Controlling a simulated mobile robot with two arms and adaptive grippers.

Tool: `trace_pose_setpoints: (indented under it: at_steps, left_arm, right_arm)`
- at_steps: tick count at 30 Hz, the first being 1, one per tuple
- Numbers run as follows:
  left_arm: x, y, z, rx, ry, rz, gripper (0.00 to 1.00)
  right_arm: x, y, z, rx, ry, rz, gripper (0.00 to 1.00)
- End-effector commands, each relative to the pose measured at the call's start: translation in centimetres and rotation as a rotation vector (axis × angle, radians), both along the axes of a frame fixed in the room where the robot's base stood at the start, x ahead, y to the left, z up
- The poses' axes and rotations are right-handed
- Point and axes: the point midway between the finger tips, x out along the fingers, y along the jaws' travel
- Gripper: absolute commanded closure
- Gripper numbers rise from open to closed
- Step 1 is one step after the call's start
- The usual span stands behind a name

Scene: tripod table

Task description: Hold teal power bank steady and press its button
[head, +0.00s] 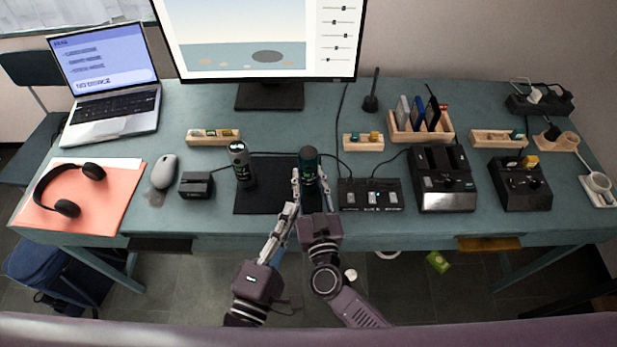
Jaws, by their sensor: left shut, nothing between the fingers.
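The teal power bank (309,161) is a dark teal cylinder standing upright at the right part of the black mat (266,201). My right gripper (310,184) reaches it from the front, with one finger on each side, and appears shut on it. The fingers and hand hide its lower part. My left gripper (292,207) is shut and empty, its tips just in front and to the left of the power bank, close to the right gripper's left finger. I cannot make out the button.
A grey-black cylinder (241,161) stands on the mat's left part. A black box (196,185) and mouse (163,171) are further left. A black switch panel (370,195) and a large black dock (443,185) are close on the right. The monitor stand (270,96) is behind.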

Motion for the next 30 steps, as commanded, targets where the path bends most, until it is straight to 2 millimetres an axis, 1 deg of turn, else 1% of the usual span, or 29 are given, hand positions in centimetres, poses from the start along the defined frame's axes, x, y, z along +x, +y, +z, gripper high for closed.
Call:
trace_pose_setpoints:
  at_steps: [27, 30]
  left_arm:
    - [0.00, 0.00, 0.00, 0.000, 0.000, 0.000, 1.00]
    - [0.01, -0.19, 0.12, 0.024, -0.014, -0.015, 1.00]
  right_arm:
    - [-0.01, -0.03, -0.04, 0.000, 0.001, -0.001, 1.00]
    - [-0.01, -0.03, -0.04, 0.000, 0.001, -0.001, 1.00]
